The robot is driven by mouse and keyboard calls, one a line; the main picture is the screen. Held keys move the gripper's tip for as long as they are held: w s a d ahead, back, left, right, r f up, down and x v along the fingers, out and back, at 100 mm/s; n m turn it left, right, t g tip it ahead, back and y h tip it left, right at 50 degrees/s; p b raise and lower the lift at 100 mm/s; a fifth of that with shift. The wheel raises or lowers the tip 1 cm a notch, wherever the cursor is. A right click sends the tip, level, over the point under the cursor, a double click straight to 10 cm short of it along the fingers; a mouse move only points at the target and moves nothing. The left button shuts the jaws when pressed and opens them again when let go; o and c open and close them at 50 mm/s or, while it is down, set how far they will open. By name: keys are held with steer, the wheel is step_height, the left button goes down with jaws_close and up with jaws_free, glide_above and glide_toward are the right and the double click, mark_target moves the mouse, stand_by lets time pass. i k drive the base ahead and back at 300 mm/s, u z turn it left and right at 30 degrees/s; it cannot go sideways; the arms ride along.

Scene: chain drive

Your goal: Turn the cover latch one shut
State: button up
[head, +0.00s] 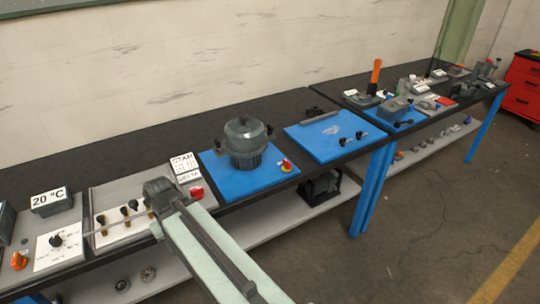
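My arm reaches in from the bottom of the head view, and its dark gripper end (160,191) is over the white-grey panel at the left. The fingertips are not clear, so I cannot tell whether it is open or shut. Small black-topped knobs (125,213) stand on that panel beside it. A grey lidded drum (246,142) with dark side clamps sits on a blue board to the right. Another blue board has two small black handles (360,134) at its front. No label shows which part is cover latch one, and its position cannot be told.
A 20 °C display box (47,201), a black dial (56,240) and an orange knob (19,261) are at the left. A red-yellow switch (286,165) is beside the drum. The far-right bench (430,82) is crowded. The floor (430,220) at right is clear.

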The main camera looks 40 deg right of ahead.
mark_target(218, 148)
steer(key=z, duration=0.1)
steer(key=k, duration=0.45)
steer(key=u, duration=1.25)
steer(key=i, duration=0.75)
steer(key=z, duration=2.1)
